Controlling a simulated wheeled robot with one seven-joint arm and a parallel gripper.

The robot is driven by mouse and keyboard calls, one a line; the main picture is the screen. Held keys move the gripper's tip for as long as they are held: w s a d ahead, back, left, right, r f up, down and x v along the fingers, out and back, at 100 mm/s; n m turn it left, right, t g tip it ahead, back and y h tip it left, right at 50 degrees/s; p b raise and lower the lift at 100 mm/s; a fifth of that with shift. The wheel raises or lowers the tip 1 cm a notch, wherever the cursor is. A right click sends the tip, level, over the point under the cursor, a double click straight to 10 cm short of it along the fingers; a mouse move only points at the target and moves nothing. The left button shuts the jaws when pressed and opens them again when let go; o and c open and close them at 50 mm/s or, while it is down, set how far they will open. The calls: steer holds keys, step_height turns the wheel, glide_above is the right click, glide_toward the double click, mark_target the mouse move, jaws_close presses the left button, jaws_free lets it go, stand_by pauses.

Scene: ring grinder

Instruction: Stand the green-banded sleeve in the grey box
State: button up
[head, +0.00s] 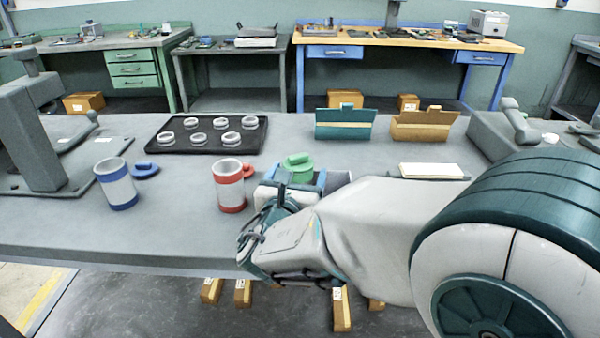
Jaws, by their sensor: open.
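A green part (299,165), apparently of the green-banded sleeve, shows just beyond my gripper; the lower portion is hidden by the gripper. My gripper (295,184) is open over the front middle of the table, close to the green part. Whether they touch cannot be told. A small grey surface (339,181) shows just right of the gripper, mostly hidden behind my arm. I cannot tell whether it is the grey box.
A red-banded sleeve (228,188) stands left of the gripper, and a blue-banded sleeve (117,187) further left. A black tray (210,152) holds several rings. Green (345,131) and brown (423,132) holders stand behind. A white slab (432,171) and grey machine (490,135) lie right.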

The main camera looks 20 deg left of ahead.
steer(key=s, duration=0.8)
steer(key=s+p, duration=0.1)
steer(key=s, duration=0.4)
steer(key=shift+s+d+r, duration=0.1)
steer(key=shift+d, duration=0.25)
steer(key=w+d+r+m+g+h+p, duration=0.15)
steer(key=d+m+g+h+p, duration=0.85)
steer(key=d+m, duration=1.15)
steer(key=s+d+r+m+g+y+p, duration=0.5)
steer(key=s+d+r+m+y+p, duration=0.1)
steer(key=m, duration=0.9)
steer(key=shift+s+d+r+y+p, duration=0.45)
steer(key=shift+d+y, duration=0.65)
steer(key=shift+y, duration=0.4)
